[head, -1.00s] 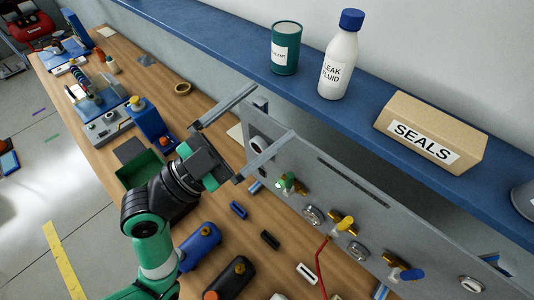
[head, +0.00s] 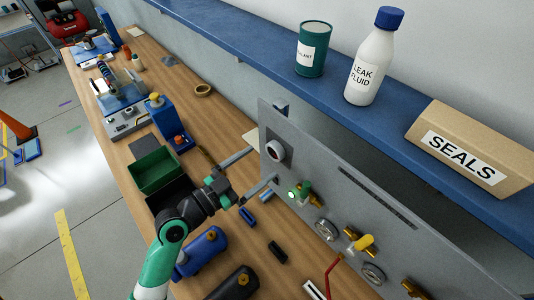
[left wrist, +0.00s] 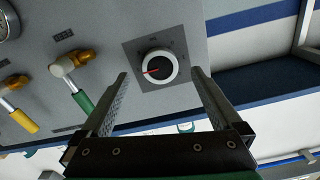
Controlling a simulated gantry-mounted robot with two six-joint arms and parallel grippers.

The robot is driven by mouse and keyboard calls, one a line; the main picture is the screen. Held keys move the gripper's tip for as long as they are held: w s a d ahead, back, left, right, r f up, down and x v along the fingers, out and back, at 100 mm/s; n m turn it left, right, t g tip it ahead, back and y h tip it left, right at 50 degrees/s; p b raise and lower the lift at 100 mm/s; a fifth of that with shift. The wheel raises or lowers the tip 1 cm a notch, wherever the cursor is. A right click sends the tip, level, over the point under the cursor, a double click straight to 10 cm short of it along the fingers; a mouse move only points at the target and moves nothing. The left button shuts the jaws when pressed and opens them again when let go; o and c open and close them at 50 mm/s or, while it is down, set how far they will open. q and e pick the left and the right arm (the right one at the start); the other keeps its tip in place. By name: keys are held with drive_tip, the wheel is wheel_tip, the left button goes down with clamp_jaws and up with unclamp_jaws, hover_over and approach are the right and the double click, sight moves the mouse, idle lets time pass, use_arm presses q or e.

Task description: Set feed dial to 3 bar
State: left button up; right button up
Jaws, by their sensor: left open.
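The feed dial (head: 274,151) is a round dark knob with a white rim at the left end of the upright grey panel (head: 345,205). In the left wrist view the dial (left wrist: 159,66) shows a red pointer aimed toward the picture's left; its scale marks are too small to read. My left gripper (head: 260,168) is open and empty in front of the panel, facing the dial. In the left wrist view its two fingers (left wrist: 158,76) stand on either side of the dial, and I cannot tell whether they touch it. My right gripper is not in view.
A green-handled valve (head: 299,192), gauges (head: 327,230) and a yellow-handled valve (head: 361,243) sit along the panel. Above runs a blue shelf (head: 258,32) with a bottle (head: 374,58), a can (head: 313,49) and a SEALS box (head: 472,148). A green bin (head: 155,170) stands on the bench.

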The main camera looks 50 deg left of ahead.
sight(272, 154)
use_arm(q)
drive_tip(key=shift+w, duration=2)
drive_tip(key=c, duration=1.4)
